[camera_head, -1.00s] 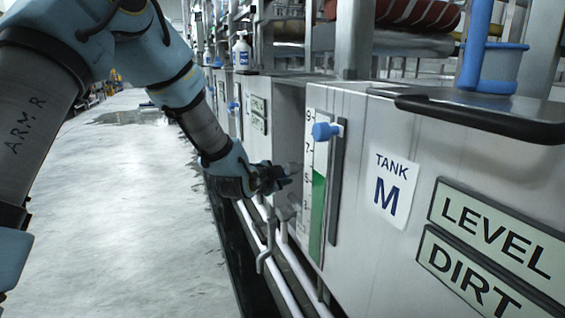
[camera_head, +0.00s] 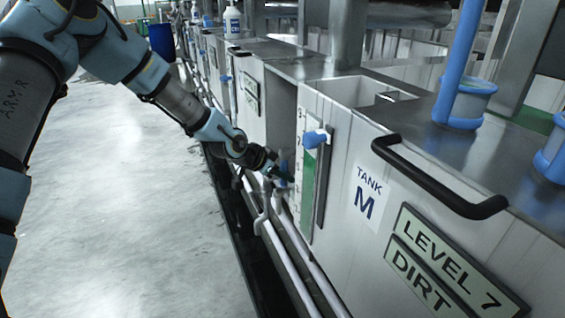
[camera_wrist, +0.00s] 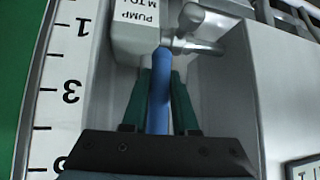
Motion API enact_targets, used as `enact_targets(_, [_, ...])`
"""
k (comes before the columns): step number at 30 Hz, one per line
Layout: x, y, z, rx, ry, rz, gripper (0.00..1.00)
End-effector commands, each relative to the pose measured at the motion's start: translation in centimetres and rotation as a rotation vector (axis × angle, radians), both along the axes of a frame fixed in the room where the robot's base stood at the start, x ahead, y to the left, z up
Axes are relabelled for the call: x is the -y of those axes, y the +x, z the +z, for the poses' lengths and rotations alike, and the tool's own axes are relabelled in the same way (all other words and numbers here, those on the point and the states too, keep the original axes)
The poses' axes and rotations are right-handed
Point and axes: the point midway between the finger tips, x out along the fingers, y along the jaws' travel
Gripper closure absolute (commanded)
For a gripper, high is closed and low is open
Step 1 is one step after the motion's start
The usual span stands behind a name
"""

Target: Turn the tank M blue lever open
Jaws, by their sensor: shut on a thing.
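The tank M blue lever shows in the wrist view (camera_wrist: 159,92), a straight blue bar running from the grey metal valve fitting (camera_wrist: 196,30) toward my gripper. My gripper (camera_wrist: 157,80) is shut on the lever, with one green finger on each side of it. In the head view my gripper (camera_head: 281,174) is at the side of tank M (camera_head: 345,160), just left of its level gauge (camera_head: 309,175). There the lever is mostly hidden behind the dark fingers.
Pipes (camera_head: 290,255) run low along the tanks. A black handle (camera_head: 440,180) is on tank M's top edge. The floor (camera_head: 120,200) on the left is clear.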

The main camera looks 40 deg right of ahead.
Motion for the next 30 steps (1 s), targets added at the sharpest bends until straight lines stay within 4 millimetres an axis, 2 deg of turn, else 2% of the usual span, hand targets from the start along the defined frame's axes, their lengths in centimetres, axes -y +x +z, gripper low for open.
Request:
enact_targets(6, [-0.19, -0.4, 0.06, -0.056, 0.022, 0.0, 1.0])
enact_targets(21, [-0.2, -0.6, -0.09, -0.071, 0.028, 0.0, 1.0])
enact_targets(22, [-0.19, -0.61, -0.09, -0.071, 0.028, 0.0, 0.7])
enact_targets(27, [-0.18, -0.58, -0.07, -0.07, 0.028, -0.001, 0.51])
enact_targets(30, [-0.18, -0.56, -0.06, -0.069, 0.026, -0.001, 0.43])
